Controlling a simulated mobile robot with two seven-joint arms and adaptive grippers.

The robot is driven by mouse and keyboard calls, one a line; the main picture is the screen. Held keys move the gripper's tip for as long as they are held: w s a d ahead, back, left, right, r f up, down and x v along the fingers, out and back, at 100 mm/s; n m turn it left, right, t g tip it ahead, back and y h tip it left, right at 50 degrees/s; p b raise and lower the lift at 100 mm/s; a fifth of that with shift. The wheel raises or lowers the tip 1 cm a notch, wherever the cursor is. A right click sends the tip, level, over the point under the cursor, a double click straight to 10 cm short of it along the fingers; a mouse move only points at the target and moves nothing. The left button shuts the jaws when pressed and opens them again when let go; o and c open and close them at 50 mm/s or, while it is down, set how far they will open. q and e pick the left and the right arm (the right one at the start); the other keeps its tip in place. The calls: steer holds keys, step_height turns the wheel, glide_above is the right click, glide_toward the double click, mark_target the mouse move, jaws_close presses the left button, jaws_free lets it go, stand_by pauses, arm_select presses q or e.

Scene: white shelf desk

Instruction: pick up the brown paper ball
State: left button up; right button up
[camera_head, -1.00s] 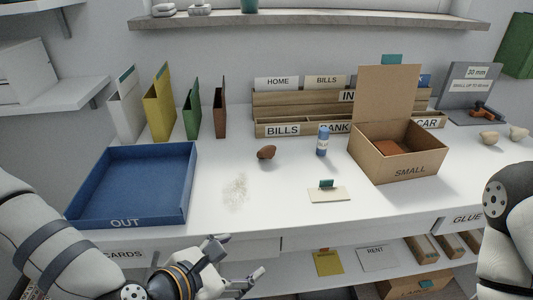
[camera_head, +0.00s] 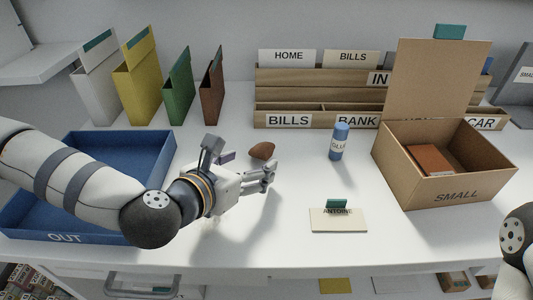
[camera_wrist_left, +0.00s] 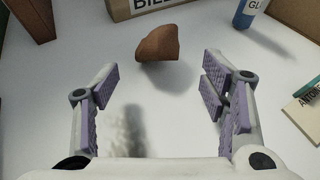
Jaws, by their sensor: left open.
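The brown paper ball (camera_head: 262,150) is a small reddish-brown lump on the white desk, in front of the wooden letter rack. In the left wrist view the ball (camera_wrist_left: 158,44) lies ahead of the fingers, near the top middle, and apart from them. My left gripper (camera_head: 243,170) is open and empty over the desk, just in front of the ball. In the left wrist view its purple-padded fingers (camera_wrist_left: 160,92) stand wide apart with bare desk between them. My right gripper is out of view; only part of my right arm shows at the right edge.
A blue tray (camera_head: 65,237) marked OUT lies under my left arm. A blue glue stick (camera_head: 339,142) stands right of the ball, with a name card (camera_head: 338,221) nearer the front. A cardboard box (camera_head: 450,190) marked SMALL is at right. The letter rack (camera_head: 310,107) is behind.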

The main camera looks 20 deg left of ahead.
mark_target(256, 152)
arm_select(q)
steer(key=w, duration=0.4)
steer(key=w+d, duration=0.1)
steer(key=w, duration=0.1)
steer(key=shift+w+d+f, duration=0.1)
steer(key=shift+w+f, duration=0.05)
steer(key=shift+f, duration=0.2)
steer(key=c, duration=0.9)
